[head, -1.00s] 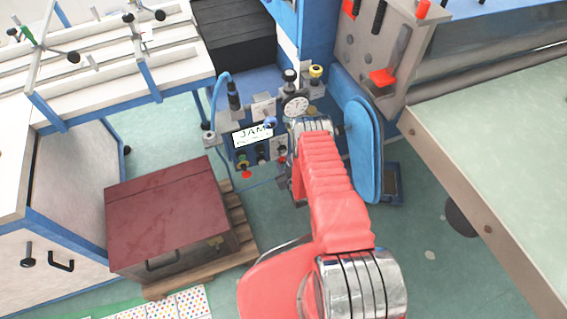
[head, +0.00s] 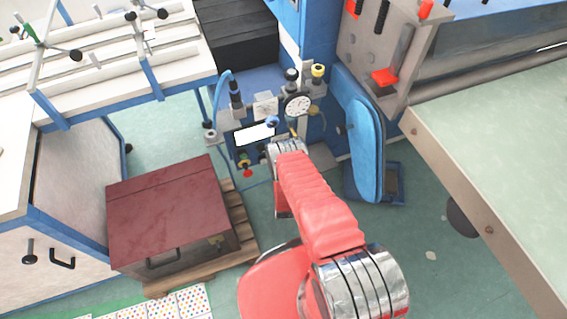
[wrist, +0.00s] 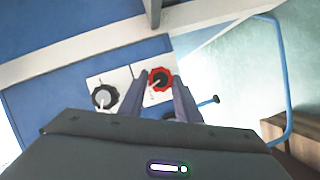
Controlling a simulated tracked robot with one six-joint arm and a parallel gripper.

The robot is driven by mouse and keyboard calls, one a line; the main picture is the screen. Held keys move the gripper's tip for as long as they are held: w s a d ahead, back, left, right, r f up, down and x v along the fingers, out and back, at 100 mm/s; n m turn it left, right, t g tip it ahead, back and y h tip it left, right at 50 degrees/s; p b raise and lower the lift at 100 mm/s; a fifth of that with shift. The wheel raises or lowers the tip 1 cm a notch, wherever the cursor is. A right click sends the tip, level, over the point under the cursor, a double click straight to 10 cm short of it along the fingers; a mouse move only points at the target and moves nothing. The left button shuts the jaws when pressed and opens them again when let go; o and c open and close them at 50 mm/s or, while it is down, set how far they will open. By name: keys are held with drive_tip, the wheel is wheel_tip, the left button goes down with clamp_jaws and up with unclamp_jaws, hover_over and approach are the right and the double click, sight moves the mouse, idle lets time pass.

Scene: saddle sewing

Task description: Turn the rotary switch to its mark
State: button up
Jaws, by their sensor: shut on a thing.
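The rotary switch (wrist: 161,77) is a red scalloped knob with a dark centre and a pale pointer line. It sits on a white plate on the blue panel in the wrist view. My gripper (wrist: 159,86) has one finger on each side of this knob and is shut on it. In the head view my wrist covers the gripper and the knob. The knob's mark cannot be made out clearly. A second knob (wrist: 104,96), black and grey, sits to the left on its own white plate.
The control box has a blank white display (head: 254,134), a round gauge (head: 297,105) and a red button (head: 248,173). A blue padded board (head: 366,150) stands to the right. A maroon chest (head: 168,212) stands on a pallet at lower left. A blue tube frame (wrist: 281,75) stands right.

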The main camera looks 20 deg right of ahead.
drive_tip(key=n, duration=0.1)
drive_tip(key=n+t, duration=0.1)
drive_tip(key=n, duration=0.1)
drive_tip(key=n+h, duration=0.1)
drive_tip(key=shift+a+f+n, duration=0.25)
drive_tip(key=shift+f+n, duration=0.05)
drive_tip(key=shift+f, duration=0.1)
drive_tip(key=o, duration=1.1)
drive_tip(key=shift+d+r, duration=0.1)
drive_tip(key=shift+c, duration=0.2)
drive_tip(key=shift+s, duration=0.15)
drive_tip(key=v, duration=1.3)
drive_tip(key=shift+s+f, duration=0.25)
drive_tip(key=shift+f, duration=0.1)
